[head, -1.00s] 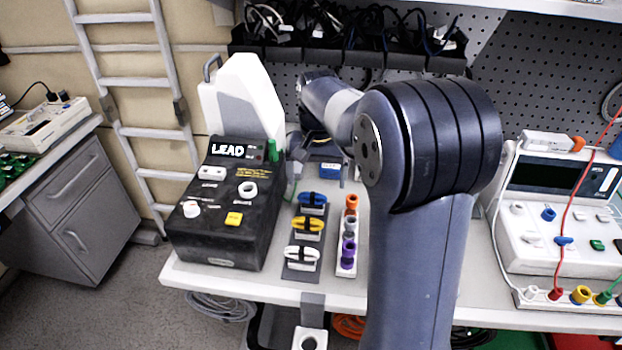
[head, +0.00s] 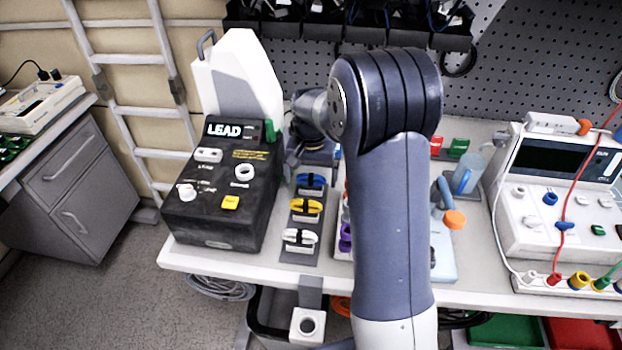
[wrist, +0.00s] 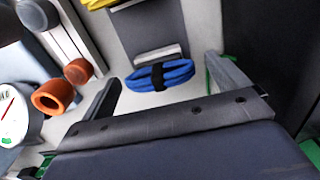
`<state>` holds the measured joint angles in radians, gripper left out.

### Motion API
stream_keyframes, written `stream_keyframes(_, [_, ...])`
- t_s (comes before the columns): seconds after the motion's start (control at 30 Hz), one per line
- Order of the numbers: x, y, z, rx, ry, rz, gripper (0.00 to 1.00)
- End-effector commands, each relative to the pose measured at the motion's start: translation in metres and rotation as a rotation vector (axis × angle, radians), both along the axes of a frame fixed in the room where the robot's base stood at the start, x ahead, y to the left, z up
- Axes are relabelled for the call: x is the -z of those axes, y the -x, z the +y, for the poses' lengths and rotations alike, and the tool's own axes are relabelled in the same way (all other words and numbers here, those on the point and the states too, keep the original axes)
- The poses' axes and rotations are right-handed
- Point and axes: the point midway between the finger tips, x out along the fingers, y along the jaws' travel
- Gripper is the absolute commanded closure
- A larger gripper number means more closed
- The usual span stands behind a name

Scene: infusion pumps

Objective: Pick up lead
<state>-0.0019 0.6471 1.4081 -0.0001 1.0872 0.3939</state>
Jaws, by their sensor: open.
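A blue lead (wrist: 160,76), coiled and tied with a black band, lies between the two fingers of my open gripper (wrist: 163,72) in the wrist view, nearer the left finger. I cannot tell how far below the fingertips it is. In the head view the blue lead (head: 310,182) is at the far end of a dark rack (head: 297,257), with a yellow lead (head: 306,206) and a white lead (head: 299,237) in front of it. My gripper is mostly hidden there, behind the blue lead and beside my arm.
A black box labelled LEAD (head: 222,190) stands close left of the rack. Orange and purple connectors, partly hidden by my arm, stand close right; an orange one (wrist: 52,97) shows in the wrist view. A white device (head: 556,195) stands far right.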

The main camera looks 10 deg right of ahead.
Motion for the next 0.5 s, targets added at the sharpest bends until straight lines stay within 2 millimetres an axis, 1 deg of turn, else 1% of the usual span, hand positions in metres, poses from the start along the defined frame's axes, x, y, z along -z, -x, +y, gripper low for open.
stream_keyframes(0.03, [0.0056,0.0005,-0.0002,0.000,0.000,0.003,0.05])
stream_keyframes(0.1, [0.0104,0.0001,-0.0003,0.001,0.000,0.000,0.05])
stream_keyframes(0.37, [0.0123,0.0001,-0.0004,0.001,0.000,-0.001,0.06])
stream_keyframes(0.5, [0.0121,0.0001,-0.0004,0.001,0.000,-0.001,0.18])
